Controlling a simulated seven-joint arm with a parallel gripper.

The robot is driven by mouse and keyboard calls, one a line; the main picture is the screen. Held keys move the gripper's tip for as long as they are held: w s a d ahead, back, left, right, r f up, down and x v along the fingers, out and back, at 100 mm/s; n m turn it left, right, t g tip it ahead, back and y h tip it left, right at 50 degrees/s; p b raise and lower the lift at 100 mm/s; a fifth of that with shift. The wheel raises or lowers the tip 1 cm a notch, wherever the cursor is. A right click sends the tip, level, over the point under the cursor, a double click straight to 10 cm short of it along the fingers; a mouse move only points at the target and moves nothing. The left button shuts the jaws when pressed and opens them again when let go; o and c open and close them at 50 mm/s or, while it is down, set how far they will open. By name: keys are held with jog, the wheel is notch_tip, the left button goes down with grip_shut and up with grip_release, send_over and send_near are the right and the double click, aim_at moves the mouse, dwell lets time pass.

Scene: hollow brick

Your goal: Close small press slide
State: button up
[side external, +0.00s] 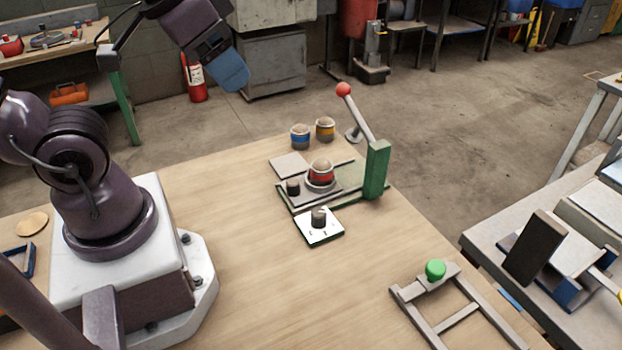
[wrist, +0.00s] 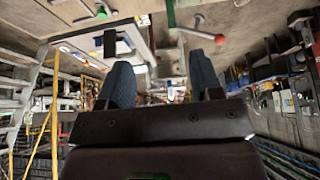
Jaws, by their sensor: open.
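The small press (side external: 375,170) stands on the wooden table, with a green base and post and a lever tipped with a red ball (side external: 343,89). A white plate with a dark knob (side external: 319,217), seemingly the slide, sits out at the front edge of the base. A red-banded jar (side external: 321,173) stands on the press bed beside a small dark knob (side external: 293,187). My gripper (side external: 232,78) is high above and behind the table, away from the press. Its blue fingers are apart and empty in the wrist view (wrist: 163,78), where the red ball (wrist: 220,39) shows near the top.
A blue-banded jar (side external: 300,137) and a yellow-banded jar (side external: 325,129) stand behind the press. A grey frame with a green knob (side external: 435,270) lies at the front right. A second table (side external: 485,238) is at right. The wood left of the press is clear.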

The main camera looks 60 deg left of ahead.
jog(key=f+g, duration=0.1)
jog(key=w+a+f+n+g, duration=0.1)
jog(key=f, duration=0.1)
jog(key=a+f+n, duration=0.1)
jog(key=f, duration=0.1)
jog(key=shift+w+a+g+h, duration=0.1)
jog(key=shift+w+g+h, duration=0.2)
jog(key=shift+g+h, duration=0.1)
grip_shut()
jog(key=n+t+h, duration=0.1)
jog(key=n, duration=2.7)
send_near(302, 180)
jog(key=s+a+r, duration=0.3)
jog(key=s, duration=0.2)
jog(key=x, duration=0.9)
jog(key=shift+w+d+f, duration=0.1)
jog(key=shift+w+d, duration=0.1)
jog(key=shift+d, duration=0.1)
jog(key=w, duration=0.1)
jog(key=w+d, duration=0.1)
jog(key=w, duration=0.1)
jog(key=shift+d+f, duration=0.1)
jog(key=shift+d, duration=0.2)
jog(key=shift+w+d, duration=0.2)
jog(key=shift+w, duration=0.15)
